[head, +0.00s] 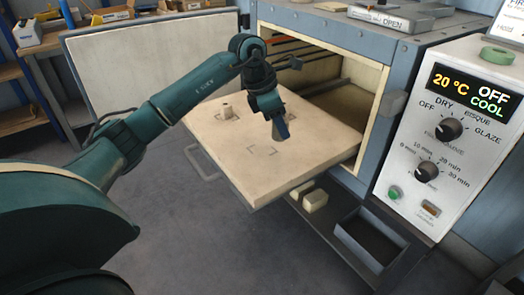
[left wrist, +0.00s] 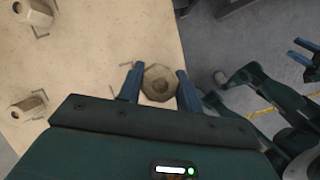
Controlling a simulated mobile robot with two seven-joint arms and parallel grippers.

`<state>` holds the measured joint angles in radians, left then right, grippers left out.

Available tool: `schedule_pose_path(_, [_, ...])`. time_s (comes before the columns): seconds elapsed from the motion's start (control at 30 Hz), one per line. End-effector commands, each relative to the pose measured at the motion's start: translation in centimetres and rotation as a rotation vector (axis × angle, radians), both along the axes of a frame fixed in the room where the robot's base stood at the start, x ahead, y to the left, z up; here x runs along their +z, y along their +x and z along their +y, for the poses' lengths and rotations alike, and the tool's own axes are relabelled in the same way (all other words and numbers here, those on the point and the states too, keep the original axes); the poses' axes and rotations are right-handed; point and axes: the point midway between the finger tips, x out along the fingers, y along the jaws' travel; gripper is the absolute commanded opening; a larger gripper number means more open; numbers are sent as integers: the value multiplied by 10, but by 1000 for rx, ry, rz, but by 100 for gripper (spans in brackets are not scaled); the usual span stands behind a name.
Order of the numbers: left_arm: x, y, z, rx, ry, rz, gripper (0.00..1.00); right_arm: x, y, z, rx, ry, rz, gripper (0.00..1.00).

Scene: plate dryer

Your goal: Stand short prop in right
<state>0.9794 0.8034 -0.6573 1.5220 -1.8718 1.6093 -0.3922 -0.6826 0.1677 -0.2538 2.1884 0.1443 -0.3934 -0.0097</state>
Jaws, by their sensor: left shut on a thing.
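The pale shelf (head: 245,180) is pulled out of the kiln and bears dark corner marks. My left gripper (head: 281,132) points down over its right part. In the left wrist view the gripper (left wrist: 160,86) is shut on a short, many-sided prop (left wrist: 159,82), seen end-on between corner marks. I cannot tell whether that prop touches the shelf. Two other props, one at upper left (left wrist: 35,12) and one at left (left wrist: 28,105), are by their own marks. One prop (head: 227,111) shows at the shelf's back left in the head view. My right gripper (left wrist: 303,54) appears open, off the shelf.
The kiln opening (head: 330,85) lies behind the shelf. A control panel (head: 455,130) reads 20 °C, OFF, COOL. Small cream blocks (head: 315,200) and a dark bin (head: 372,238) sit below the shelf. A wire handle (head: 200,165) sticks out at the left. The floor in front is clear.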

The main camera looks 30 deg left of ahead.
Motion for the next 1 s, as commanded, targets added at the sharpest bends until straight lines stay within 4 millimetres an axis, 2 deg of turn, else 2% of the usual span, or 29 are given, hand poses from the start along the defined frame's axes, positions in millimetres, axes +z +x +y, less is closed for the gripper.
schedule_pose_path(0.1, [5, 11, 23, 321, -1, -2, 10, -2, 0, 0, -1, 2, 1, 36])
schedule_pose_path(0.2, [9, 18, 41, 549, -3, -2, 10, -3, 0, 0, -3, 5, 2, 36])
schedule_pose_path(0.4, [14, 24, 65, 821, -3, 1, 10, -4, -1, 0, -4, 7, 4, 36])
schedule_pose_path(0.47, [9, 24, 67, 852, -3, 4, 10, -4, -1, 0, -4, 7, 4, 36])
schedule_pose_path(0.7, [-34, 24, 68, 866, -3, 7, 10, -5, -1, 0, -5, 9, 6, 36])
schedule_pose_path(1.0, [-62, 24, 68, 864, -2, 7, 10, -5, -1, 0, -5, 9, 5, 36])
